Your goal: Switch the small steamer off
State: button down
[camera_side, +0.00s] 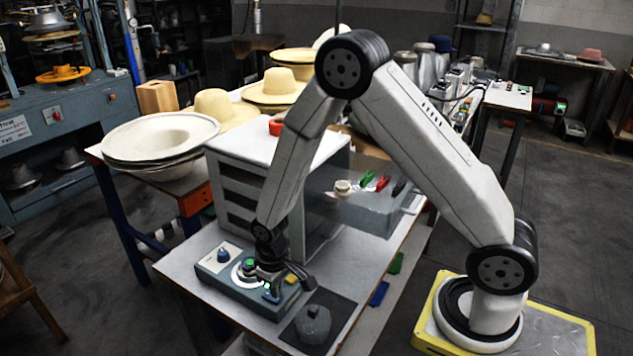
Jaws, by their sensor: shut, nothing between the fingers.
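A low teal unit (222,262), which looks like the small steamer, sits at the front of the grey-topped table. Its top has a pale round plate, a small light-coloured panel on the left, a lit green spot and a yellow part at the right. My gripper (267,285) points down over the right half of the unit. It is shut and holds nothing. The gripper hides part of the controls, so I cannot tell the switch position or whether the fingertips touch it. A dark arm-like part sticks out to the right beside the gripper.
A dark grey lidded-looking object (313,325) stands on a dark mat (345,304) right of the unit. A white cabinet with open shelves (232,190) rises close behind. A grey bin (375,215) with coloured clips is at its right. Stacked felt hats (160,140) lie at left.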

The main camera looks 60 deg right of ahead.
jog(key=shift+f, duration=0.55)
dwell(0.5)
jog(key=shift+r, duration=3.5)
jog(key=shift+r, duration=0.1)
jog(key=s+d+r+t, duration=0.2)
jog(key=s+d+r, duration=0.1)
jog(key=s+r, duration=0.5)
jog(key=shift+s+t, duration=0.3)
jog(key=shift+s, duration=0.65)
